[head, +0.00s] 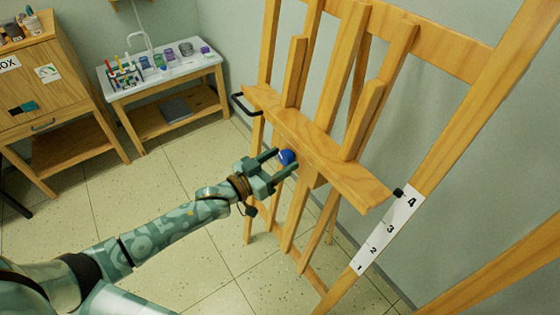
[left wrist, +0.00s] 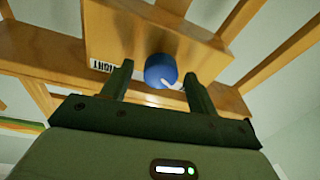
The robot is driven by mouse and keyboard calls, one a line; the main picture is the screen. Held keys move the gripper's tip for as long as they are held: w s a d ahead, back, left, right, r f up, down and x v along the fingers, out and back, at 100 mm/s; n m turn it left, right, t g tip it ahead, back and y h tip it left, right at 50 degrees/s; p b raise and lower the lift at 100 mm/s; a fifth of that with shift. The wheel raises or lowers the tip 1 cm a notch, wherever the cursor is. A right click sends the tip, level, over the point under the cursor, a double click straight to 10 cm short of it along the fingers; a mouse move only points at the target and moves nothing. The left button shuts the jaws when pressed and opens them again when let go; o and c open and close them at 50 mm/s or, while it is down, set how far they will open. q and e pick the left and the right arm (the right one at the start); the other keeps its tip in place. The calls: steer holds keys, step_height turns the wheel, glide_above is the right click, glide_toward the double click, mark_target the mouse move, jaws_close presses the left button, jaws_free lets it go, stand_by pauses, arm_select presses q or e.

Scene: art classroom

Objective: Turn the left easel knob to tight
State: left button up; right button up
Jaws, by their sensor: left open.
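A round blue knob (head: 286,157) sits on the front of the wooden easel (head: 310,146), under its ledge. My left gripper (head: 284,163) is open at the knob, one finger on each side. In the left wrist view, the blue knob (left wrist: 160,70) shows between the two fingertips of my left gripper (left wrist: 158,76), with a pale mark on its lower right. Whether the fingers touch it I cannot tell. A small white label (left wrist: 101,66) with partly readable black letters is on the wood left of the knob. My right gripper is not in view.
A black handle (head: 243,104) sticks out at the ledge's left end. A numbered white scale (head: 385,230) is on the easel's right post. A side table (head: 165,79) with art supplies and a wooden cabinet (head: 40,85) stand at the back left. Tiled floor between is clear.

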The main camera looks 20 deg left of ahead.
arm_select(q)
steer(key=shift+w+d, duration=0.1)
steer(key=shift+w, duration=0.1)
steer(key=c, duration=1)
